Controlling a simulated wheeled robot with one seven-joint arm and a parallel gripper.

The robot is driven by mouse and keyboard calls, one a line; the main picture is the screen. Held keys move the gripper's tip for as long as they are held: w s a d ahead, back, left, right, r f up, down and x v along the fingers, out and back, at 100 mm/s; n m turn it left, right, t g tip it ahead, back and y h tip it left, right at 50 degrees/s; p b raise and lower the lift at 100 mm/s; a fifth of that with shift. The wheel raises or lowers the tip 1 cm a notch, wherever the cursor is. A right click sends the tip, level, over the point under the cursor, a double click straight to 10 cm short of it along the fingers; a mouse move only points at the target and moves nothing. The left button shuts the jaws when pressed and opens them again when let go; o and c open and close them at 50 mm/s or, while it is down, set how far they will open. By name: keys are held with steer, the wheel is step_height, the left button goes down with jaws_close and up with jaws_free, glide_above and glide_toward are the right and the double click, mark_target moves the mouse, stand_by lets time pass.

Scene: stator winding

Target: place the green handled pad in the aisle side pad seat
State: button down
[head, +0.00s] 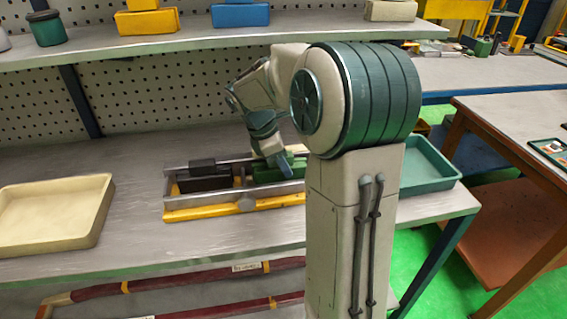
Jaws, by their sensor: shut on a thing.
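A long fixture (222,207) with metal rails and a yellow front base lies on the bench. A dark block (203,184) sits in its left part. The green handled pad (264,177) is at the fixture's right part, between the rails as seen from here. My gripper (277,160) is over the pad, shut on it, pointing down. The fingertips and handle are partly hidden by my wrist. My arm covers the fixture's right end, so I cannot tell whether the pad is fully down in a seat.
A cream tray (50,243) stands on the bench at left. A teal tray (432,181) is at right, partly behind my arm. A shelf (200,43) with yellow and blue boxes runs above the back. Bare bench (130,165) lies behind the cream tray.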

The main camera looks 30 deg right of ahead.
mark_target(266, 166)
steer(key=shift+f, duration=0.15)
steer(key=c, duration=1.3)
jaws_free()
steer(key=shift+o, duration=0.2)
steer(key=shift+r, duration=0.35)
steer(key=p+v, duration=0.2)
steer(key=v, duration=0.9)
steer(key=s+a+f+m+t+y, duration=0.2)
steer(key=s+a+f+m, duration=0.2)
steer(key=s+m, duration=0.3)
steer(key=s+a+f+m+t+y, duration=0.1)
steer(key=s+a+f+m, duration=0.4)
steer(key=s, duration=0.8)
steer(key=a+m+y, duration=0.1)
steer(key=m, duration=0.1)
steer(key=shift+m+t+y, duration=0.3)
steer(key=shift+m+t, duration=0.1)
